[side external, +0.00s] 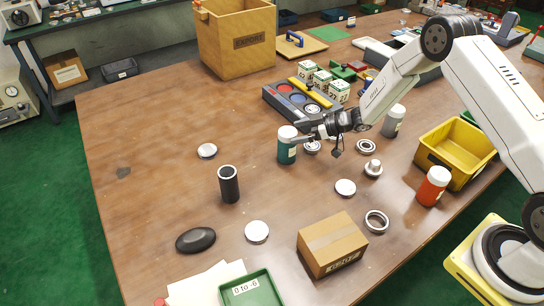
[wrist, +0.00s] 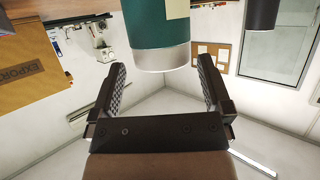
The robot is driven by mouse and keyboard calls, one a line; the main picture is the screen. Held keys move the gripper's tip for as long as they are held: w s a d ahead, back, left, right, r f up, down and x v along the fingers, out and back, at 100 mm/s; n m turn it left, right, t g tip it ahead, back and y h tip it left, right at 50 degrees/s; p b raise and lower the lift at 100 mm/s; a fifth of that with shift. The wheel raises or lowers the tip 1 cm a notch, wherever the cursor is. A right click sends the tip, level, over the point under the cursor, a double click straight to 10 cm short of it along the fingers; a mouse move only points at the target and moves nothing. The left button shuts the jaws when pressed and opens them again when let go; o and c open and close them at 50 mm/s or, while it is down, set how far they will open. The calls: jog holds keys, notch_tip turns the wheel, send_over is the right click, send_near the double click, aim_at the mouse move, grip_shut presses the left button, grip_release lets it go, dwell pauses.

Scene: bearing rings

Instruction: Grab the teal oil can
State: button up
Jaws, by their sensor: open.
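The teal oil can (side external: 287,152) stands upright on the wooden table (side external: 150,140), with a white cap on top. My gripper (side external: 309,135) is close to its right side, level with its upper part. In the wrist view the can (wrist: 160,24) appears upside down, with a pale label and its silvery cap end just ahead of the gap between the fingertips. My gripper (wrist: 161,66) is open, with one ridged finger to each side of that gap. It holds nothing. Whether a finger touches the can cannot be told.
A grey can (side external: 393,122) stands behind my gripper; an orange can (side external: 433,187) is at right near a yellow bin (side external: 455,150). A black cylinder (side external: 229,185) stands left of the teal can. Several metal rings and discs lie around. A cardboard box (side external: 332,245) is in front.

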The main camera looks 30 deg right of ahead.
aim_at(288, 134)
jog(key=shift+x, duration=1.95)
jog(key=c, duration=1.3)
jog(key=shift+r, duration=0.1)
